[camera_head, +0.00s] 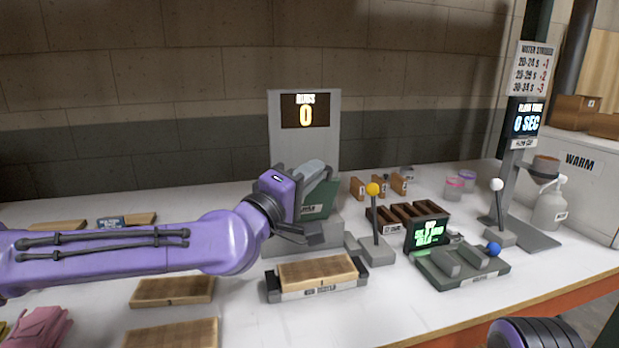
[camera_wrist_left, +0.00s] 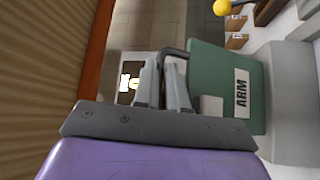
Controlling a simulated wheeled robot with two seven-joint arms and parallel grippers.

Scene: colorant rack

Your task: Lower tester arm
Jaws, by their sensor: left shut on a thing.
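The tester is a grey upright panel (camera_head: 327,140) with a "RUBS 0" display at the back middle. At its foot is a green part (camera_head: 318,204) with a partly hidden label. In the left wrist view the green part (camera_wrist_left: 215,90) shows the label "ARM", and a dark bent bar (camera_wrist_left: 172,52) extends from beside it. My left gripper (camera_head: 322,172) is at the tester, and its fingers (camera_wrist_left: 164,68) are shut on this bar. My wrist hides part of the tester in the head view. My right gripper is not in view.
A wooden panel in a holder (camera_head: 317,292) lies in front of the tester. To the right stand a yellow-knobbed lever (camera_head: 375,225), a dark slotted rack (camera_head: 400,212), a green-text display (camera_head: 428,232) and a white-knobbed lever (camera_head: 499,210). More wooden panels (camera_head: 172,291) lie below my left arm.

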